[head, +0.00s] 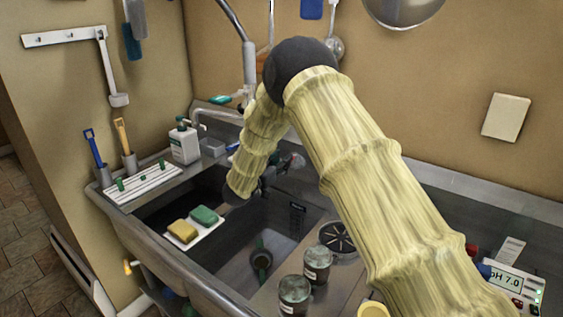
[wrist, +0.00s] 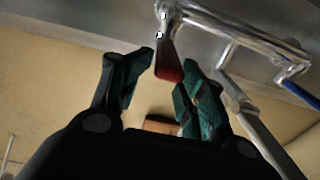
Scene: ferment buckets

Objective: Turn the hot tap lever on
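A lever with a red end (wrist: 170,74), which looks like the hot tap lever, shows in the wrist view. It hangs from chrome tap pipework (wrist: 205,18) at the top. My gripper (wrist: 168,63) is open, with one dark and teal finger on each side of the red end. The right finger is close to the lever; I cannot tell whether it touches. A blue lever or rod (wrist: 299,94) is at the right edge. In the head view my arm reaches over the sink, and its sleeve hides most of the gripper and the tap.
The metal sink (head: 285,243) lies below my arm. A sponge tray (head: 194,232), a soap bottle (head: 184,144) and a white rack (head: 148,183) are at the left. Lidded jars (head: 294,293) stand at the front. A pH meter (head: 508,281) is at the right.

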